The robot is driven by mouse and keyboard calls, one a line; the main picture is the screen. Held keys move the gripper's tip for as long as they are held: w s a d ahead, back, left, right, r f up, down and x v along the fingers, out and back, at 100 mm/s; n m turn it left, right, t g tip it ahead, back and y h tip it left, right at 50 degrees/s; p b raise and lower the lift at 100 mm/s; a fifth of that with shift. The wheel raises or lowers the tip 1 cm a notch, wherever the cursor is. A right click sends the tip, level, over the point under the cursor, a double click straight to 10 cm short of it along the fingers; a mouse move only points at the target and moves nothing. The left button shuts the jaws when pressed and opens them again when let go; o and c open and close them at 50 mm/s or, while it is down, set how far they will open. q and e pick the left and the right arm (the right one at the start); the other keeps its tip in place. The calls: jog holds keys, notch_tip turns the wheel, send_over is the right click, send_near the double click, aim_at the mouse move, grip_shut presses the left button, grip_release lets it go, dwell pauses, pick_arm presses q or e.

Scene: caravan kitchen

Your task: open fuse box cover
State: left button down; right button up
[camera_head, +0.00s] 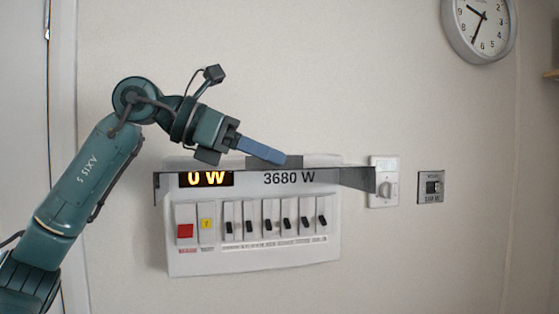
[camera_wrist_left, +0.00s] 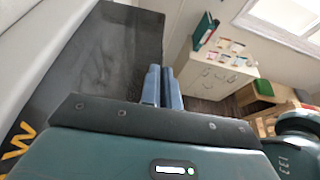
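The fuse box (camera_head: 255,255) is a white panel on the wall in the head view, with a red switch, a yellow button, several black switches and readouts "0 W" and "3680 W". Its dark cover (camera_head: 345,177) is swung up and seen nearly edge-on across the top of the panel, leaving the switches uncovered. In the left wrist view the cover is a dark sheet (camera_wrist_left: 90,60) at left. My left gripper (camera_head: 275,154) lies at the cover's upper side; its blue fingers (camera_wrist_left: 162,85) are close together. Whether they touch the cover is unclear. My right gripper is out of view.
A white knob switch (camera_head: 384,182) and a small grey wall plate (camera_head: 431,187) are right of the fuse box. A round clock (camera_head: 480,25) hangs at upper right. A pale cabinet (camera_wrist_left: 208,75) stands beyond in the wrist view. The wall below the switches is clear.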

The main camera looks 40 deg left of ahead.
pick_arm(q)
jog(key=f, duration=0.1)
jog(key=f+m, duration=0.1)
jog(key=d+f+b, duration=0.1)
jog(key=shift+s+t+y, duration=0.4)
jog(key=c, duration=1.6)
grip_release()
jog(key=shift+r, duration=0.15)
jog(key=shift+c, duration=0.2)
jog(key=shift+s+a, duration=0.1)
jog(key=v, duration=1.3)
